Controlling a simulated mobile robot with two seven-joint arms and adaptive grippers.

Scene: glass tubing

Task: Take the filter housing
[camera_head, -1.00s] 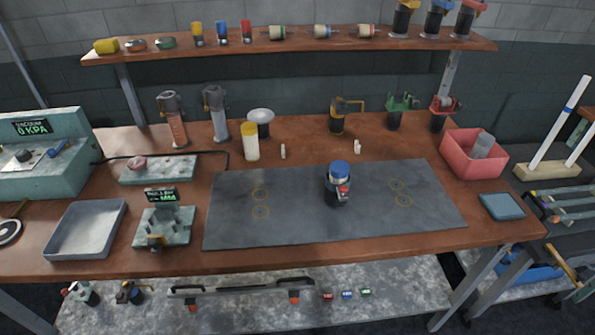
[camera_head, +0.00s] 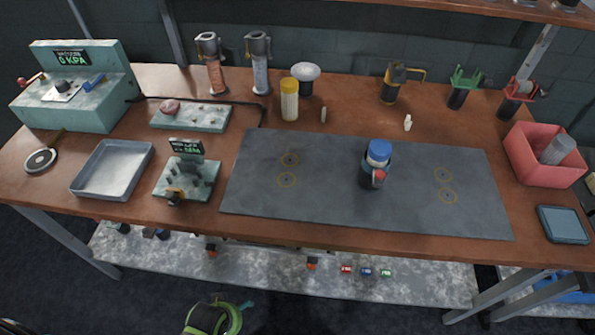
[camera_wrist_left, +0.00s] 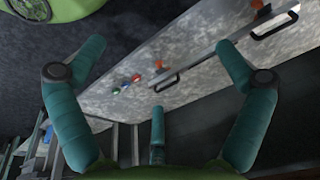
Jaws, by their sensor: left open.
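On the grey mat (camera_head: 320,205) stands an upright dark cylinder with a blue cap (camera_head: 378,153) and a small red part on its front. It may be the filter housing; I cannot tell for sure. Two clear-walled cylinders, one with orange filling (camera_head: 213,70) and one with grey filling (camera_head: 260,72), stand at the back of the bench. My left gripper (camera_wrist_left: 160,50) shows in the left wrist view with teal fingers spread wide and nothing between them. It points toward the lower shelf, away from the bench-top items. My right gripper is not in view.
A metal tray (camera_head: 112,167), a gauge block (camera_head: 185,185) and a pressure unit (camera_head: 75,90) occupy the bench's left side. A red bin (camera_head: 520,160) and a blue pad (camera_head: 563,224) are at the right. A lower shelf (camera_head: 430,272) runs beneath the bench. The mat around the capped cylinder is mostly clear.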

